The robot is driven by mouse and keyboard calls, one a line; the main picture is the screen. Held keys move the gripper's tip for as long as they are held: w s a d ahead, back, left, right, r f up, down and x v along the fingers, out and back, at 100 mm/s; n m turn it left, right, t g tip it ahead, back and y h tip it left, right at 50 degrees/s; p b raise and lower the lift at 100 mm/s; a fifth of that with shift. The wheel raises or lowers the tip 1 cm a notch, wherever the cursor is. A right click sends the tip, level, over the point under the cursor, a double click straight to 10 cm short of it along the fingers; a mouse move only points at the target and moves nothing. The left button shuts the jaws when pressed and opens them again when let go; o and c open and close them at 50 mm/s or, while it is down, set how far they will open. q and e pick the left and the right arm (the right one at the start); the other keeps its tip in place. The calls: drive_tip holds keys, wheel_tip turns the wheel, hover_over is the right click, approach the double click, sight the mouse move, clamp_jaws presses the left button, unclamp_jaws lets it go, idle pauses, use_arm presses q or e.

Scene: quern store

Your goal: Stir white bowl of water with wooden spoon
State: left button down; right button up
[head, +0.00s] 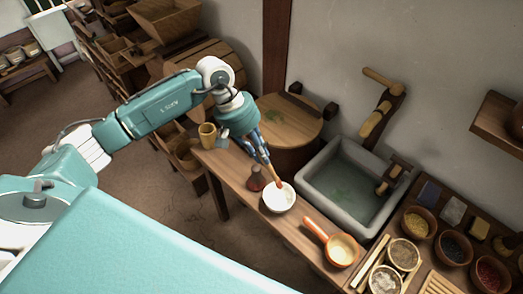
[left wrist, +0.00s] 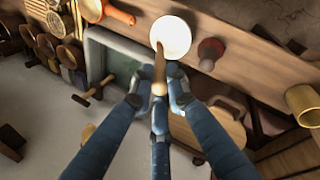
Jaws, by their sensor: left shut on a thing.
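A white bowl (head: 279,200) stands on the narrow wooden table, and it also shows in the left wrist view (left wrist: 174,38). My left gripper (head: 262,155) is shut on a wooden spoon (head: 270,172). In the left wrist view the fingers of my gripper (left wrist: 160,88) close around the spoon's handle (left wrist: 160,70). The spoon is tilted, and its lower end reaches the bowl's rim or inside in the picture. Whether it touches the white contents I cannot tell. My right gripper is not in view.
A red-brown object (head: 256,180) stands close beside the bowl, with a tan mug (head: 208,134) farther left. An orange-handled pan (head: 340,250) lies to the right. Behind are a stone basin (head: 312,181) and a round wooden lid (head: 285,122). Several small bowls crowd the right.

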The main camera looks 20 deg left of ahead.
use_arm(q)
wheel_tip(320, 180, down, 10)
drive_tip(key=b, duration=0.8)
drive_tip(key=shift+d+r, duration=0.15)
idle(0.5)
